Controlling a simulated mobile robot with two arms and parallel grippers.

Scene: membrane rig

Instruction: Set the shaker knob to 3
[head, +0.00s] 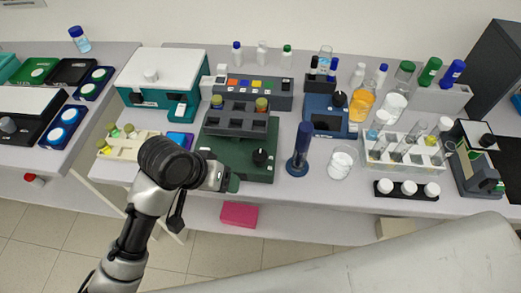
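A dark green device (226,151) that looks like the shaker stands on the middle bench, with a grey rack (238,120) on top holding yellow-capped vials. Its round black knob (261,157) is on the front right part; its setting is too small to read. My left arm comes in from the lower left. My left gripper (229,182) is at the device's front left corner, left of the knob and apart from it. Its fingers are partly hidden and their opening is unclear. My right gripper is out of view.
A dark blue cylinder (299,151) stands close to the right of the green device. A glass beaker (342,162) and a clear tube rack (404,152) are further right. A cream tray (125,146) lies behind my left wrist. A pink box (239,214) sits below the bench edge.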

